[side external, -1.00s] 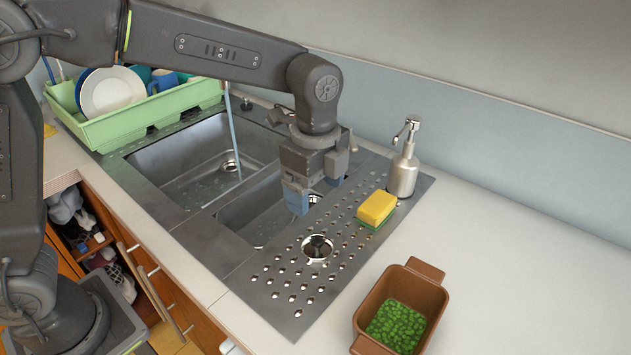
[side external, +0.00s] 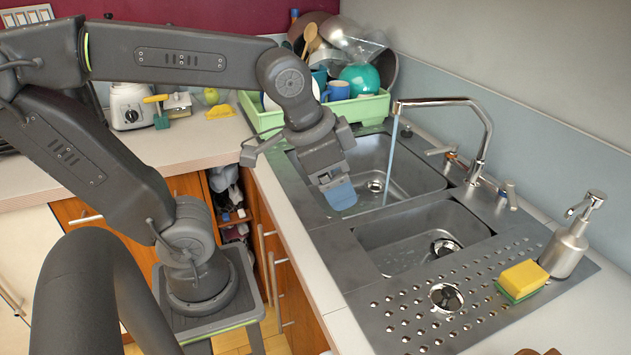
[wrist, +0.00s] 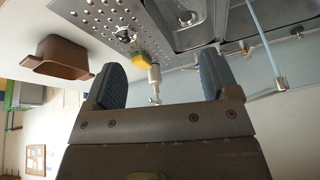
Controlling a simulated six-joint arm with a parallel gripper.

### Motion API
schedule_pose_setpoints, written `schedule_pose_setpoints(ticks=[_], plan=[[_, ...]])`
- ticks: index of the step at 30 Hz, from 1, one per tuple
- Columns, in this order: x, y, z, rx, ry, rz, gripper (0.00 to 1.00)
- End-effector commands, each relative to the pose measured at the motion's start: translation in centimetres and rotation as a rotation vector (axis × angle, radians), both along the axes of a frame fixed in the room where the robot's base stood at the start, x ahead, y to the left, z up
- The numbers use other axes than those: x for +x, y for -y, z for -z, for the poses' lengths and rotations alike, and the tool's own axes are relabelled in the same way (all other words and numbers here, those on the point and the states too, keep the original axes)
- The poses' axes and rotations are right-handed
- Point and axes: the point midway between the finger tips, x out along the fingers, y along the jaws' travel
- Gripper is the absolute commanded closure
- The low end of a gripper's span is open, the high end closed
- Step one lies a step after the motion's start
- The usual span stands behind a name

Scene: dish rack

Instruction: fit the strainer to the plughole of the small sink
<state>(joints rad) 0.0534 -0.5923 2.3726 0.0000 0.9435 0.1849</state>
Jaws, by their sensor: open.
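The small sink (side external: 375,235) lies between the large sink and the drainboard. My gripper (side external: 341,195) is over the left part of the large sink, away from both fittings. In the wrist view my gripper (wrist: 162,80) is open, with nothing between its fingers.
The large sink (side external: 425,165) has a tap (side external: 470,103) with running water. A yellow-green sponge (side external: 522,280) and soap dispenser (side external: 570,238) stand at the drainboard's right. A green dish rack (side external: 365,108) is behind. A brown tub (wrist: 62,58) shows in the wrist view.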

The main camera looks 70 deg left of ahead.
Motion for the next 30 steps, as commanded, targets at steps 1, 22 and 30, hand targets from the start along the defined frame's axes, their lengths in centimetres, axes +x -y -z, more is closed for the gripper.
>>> schedule_pose_setpoints(ticks=[1,22,30], plan=[[-1.0,-0.5,0.3,-0.024,0.027,-0.068,0.19],[-2.4,-1.1,1.1,-0.094,0.065,-0.237,0.16],[2.6,1.5,-0.7,-0.252,-0.079,-0.578,0.16]])
